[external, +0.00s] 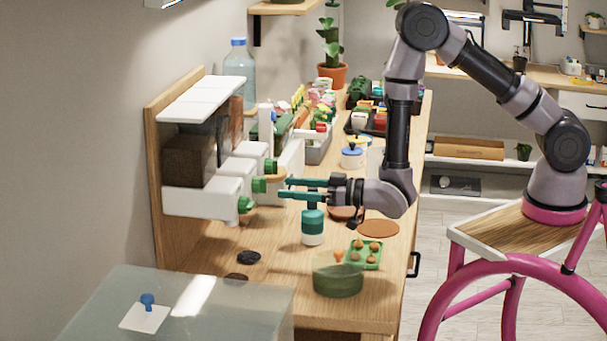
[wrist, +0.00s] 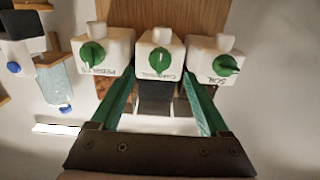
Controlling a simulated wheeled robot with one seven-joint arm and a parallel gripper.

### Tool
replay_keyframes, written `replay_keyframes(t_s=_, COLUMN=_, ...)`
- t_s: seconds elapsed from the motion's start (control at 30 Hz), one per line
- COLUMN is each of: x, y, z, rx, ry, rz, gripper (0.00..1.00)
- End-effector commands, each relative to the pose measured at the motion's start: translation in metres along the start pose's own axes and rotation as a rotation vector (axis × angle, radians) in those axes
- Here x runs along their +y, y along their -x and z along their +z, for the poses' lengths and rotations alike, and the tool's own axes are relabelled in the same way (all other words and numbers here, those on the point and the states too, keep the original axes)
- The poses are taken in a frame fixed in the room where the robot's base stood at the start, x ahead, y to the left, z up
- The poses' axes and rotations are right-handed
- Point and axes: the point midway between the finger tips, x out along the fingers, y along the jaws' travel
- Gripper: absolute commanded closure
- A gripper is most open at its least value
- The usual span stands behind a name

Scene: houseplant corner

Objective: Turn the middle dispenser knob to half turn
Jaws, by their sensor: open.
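Three white dispensers with green knobs are mounted on a wooden backboard. The middle knob (external: 258,185) faces my gripper in the external view. In the wrist view the middle knob (wrist: 159,60) is centred, with its pale mark near upright in the picture.
A teal and white bottle (external: 313,226) stands on the bench below my gripper. A green pot (external: 338,281) and a green tray (external: 364,256) are nearer the front. A glass-like case (external: 190,300) is at lower left. The neighbouring dispensers leave narrow gaps beside the middle one.

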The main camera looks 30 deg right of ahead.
Motion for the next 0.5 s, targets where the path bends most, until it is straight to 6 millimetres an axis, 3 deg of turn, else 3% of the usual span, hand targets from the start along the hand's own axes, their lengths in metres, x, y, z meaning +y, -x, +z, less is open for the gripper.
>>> replay_keyframes(t_s=0.2, x=0.0, y=0.036, z=0.001, rx=-0.001, ry=0.0, rz=0.0, gripper=0.21)
replay_keyframes(t_s=0.5, x=0.0, y=0.048, z=0.0, rx=0.0, ry=-0.001, rz=0.0, gripper=0.21)
